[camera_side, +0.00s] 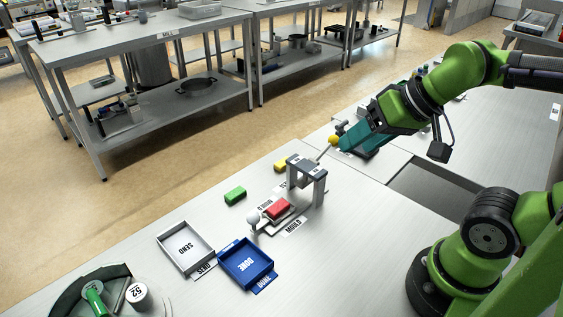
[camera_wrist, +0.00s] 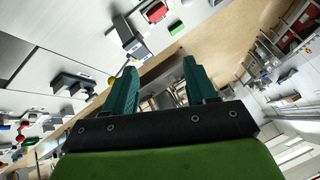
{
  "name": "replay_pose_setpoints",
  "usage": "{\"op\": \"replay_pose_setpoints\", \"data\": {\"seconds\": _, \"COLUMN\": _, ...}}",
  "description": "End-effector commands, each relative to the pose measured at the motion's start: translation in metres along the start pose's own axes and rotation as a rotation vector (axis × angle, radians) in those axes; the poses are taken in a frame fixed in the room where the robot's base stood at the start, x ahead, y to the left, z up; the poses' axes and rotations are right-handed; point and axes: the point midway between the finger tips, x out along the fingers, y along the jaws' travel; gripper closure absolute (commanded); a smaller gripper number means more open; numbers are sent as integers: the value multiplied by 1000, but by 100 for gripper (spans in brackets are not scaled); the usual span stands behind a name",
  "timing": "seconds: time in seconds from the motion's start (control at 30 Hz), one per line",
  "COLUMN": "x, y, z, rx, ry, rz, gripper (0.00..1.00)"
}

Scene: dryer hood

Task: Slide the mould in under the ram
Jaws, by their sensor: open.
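The mould (camera_side: 265,226) is a small flat tray with a white ball knob (camera_side: 253,217) at its left end. A red block (camera_side: 279,209) sits on it. It stands just in front and to the left of the grey press frame (camera_side: 318,192), which holds the ram; the ram's exact height is hard to see. A lever with a yellow ball (camera_side: 333,140) rises from the press to the right. My gripper (camera_side: 352,141), with teal fingers, is beside that ball, up and right of the press, away from the mould. In the wrist view my gripper (camera_wrist: 158,82) is open with nothing visibly held.
A green block (camera_side: 235,195) and a yellow block (camera_side: 281,165) lie behind the mould. A white SEND tray (camera_side: 164,241) and a blue DONE tray (camera_side: 269,267) stand at the front left. A dark round bin (camera_side: 68,297) is at the near left corner.

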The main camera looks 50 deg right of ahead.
Motion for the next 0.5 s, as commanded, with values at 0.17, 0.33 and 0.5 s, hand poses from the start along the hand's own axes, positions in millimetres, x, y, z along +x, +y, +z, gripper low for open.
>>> {"op": "replay_pose_setpoints", "data": {"seconds": 0.17, "x": 0, "y": 0, "z": 0, "rx": 0, "ry": 0, "rz": 0, "gripper": 44}}
{"op": "replay_pose_setpoints", "data": {"seconds": 0.33, "x": 0, "y": 0, "z": 0, "rx": -1, "ry": -2, "rz": -1, "gripper": 42}}
{"op": "replay_pose_setpoints", "data": {"seconds": 0.5, "x": 17, "y": -3, "z": 1, "rx": -12, "ry": -75, "rz": 21, "gripper": 42}}
